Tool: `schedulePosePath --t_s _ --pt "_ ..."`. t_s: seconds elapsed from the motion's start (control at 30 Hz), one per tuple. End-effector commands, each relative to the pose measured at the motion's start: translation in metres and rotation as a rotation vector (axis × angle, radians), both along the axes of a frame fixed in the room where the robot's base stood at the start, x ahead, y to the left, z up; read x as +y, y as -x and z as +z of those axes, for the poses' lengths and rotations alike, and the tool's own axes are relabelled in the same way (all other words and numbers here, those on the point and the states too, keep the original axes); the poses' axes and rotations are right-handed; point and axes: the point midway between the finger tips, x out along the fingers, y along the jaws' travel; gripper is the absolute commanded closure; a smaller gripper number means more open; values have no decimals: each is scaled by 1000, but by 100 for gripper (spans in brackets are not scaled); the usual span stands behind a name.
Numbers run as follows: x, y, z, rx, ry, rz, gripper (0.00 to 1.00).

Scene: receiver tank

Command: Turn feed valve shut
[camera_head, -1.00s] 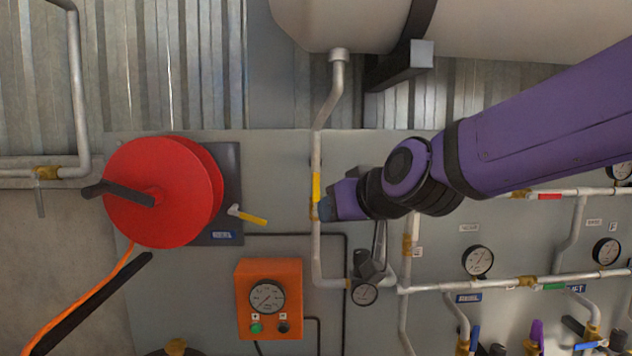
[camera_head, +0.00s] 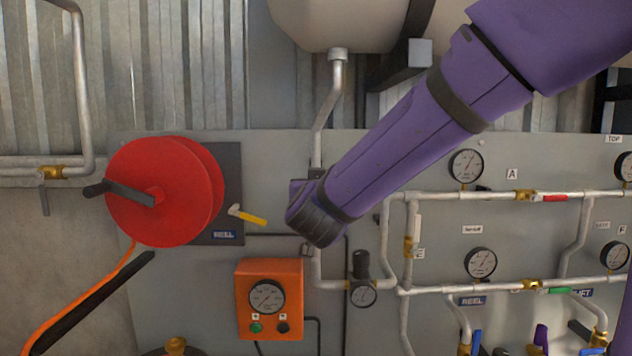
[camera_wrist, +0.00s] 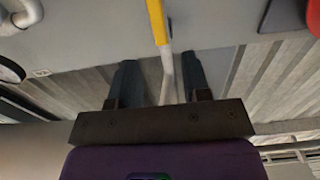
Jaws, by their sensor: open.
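The feed valve's yellow lever (camera_wrist: 157,22) shows at the top middle of the wrist view, nearly in line with the grey pipe (camera_wrist: 168,78). In the head view the lever is hidden behind my purple arm; the pipe (camera_head: 330,95) drops from the tank above. My gripper (camera_wrist: 158,58) is open, with one dark finger on each side of the pipe in the wrist view. The visible lower end of the lever is just beyond the fingertips. No contact shows, and the depth gap cannot be told. In the head view my arm hides the gripper.
A red hose reel (camera_head: 160,192) with a small yellow-handled valve (camera_head: 248,216) is at left. An orange gauge box (camera_head: 270,300) sits below. A regulator (camera_head: 361,265) is right of the pipe. Pipes and gauges (camera_head: 480,263) fill the right panel.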

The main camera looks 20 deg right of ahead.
Motion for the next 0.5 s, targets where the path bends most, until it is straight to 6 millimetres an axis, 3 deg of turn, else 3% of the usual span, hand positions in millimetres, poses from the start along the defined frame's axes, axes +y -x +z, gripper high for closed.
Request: schedulePosePath --t_s 0.3,0.5 --pt "-18 -53 0 0 1 -1 56" --pt "-23 -71 0 0 0 0 56"
